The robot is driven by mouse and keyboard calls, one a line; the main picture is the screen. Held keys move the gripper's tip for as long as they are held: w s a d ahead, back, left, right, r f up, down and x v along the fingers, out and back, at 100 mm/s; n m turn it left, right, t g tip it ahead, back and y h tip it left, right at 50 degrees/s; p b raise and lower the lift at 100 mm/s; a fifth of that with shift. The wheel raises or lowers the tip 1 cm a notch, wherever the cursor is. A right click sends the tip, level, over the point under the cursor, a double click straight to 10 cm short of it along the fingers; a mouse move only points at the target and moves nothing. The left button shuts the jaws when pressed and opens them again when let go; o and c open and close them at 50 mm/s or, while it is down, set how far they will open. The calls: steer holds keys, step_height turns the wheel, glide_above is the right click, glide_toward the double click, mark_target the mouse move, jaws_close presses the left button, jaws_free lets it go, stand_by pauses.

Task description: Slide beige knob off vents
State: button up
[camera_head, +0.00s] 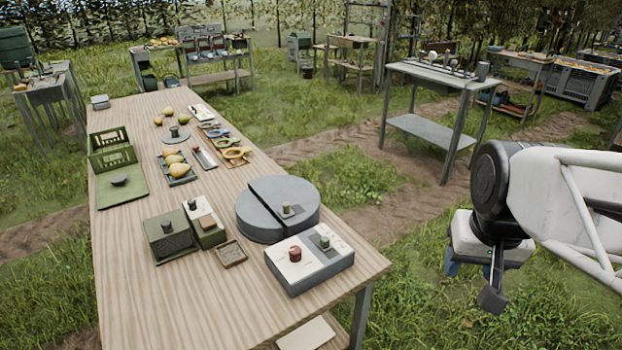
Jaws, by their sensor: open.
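Vent openings are too small to make out. My gripper (470,270) hangs off the table's right side, well apart from the drum, over grass. It is open and holds nothing visible; its fingers are partly hidden.
A grey box (310,262) with a red knob (295,254) stands in front of the drum. A dark green box (170,240) and a small brown tray (231,253) stand left. Pears (177,166) and tools lie farther back. The table's front left is clear.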

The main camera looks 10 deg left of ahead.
steer(key=w+a+r, duration=0.1)
steer(key=w+a, duration=0.2)
steer(key=w, duration=0.4)
steer(key=w+a, duration=0.4)
steer(key=w, duration=0.2)
steer(key=g, duration=0.2)
glide_above(286, 204)
steer(key=f, duration=1.7)
steer(key=shift+d, duration=0.35)
steer(key=shift+w+a+f, duration=0.1)
steer(key=shift+a+f, duration=0.15)
steer(key=shift+a, duration=0.2)
steer(key=shift+f, duration=0.1)
steer(key=shift+f, duration=3.8)
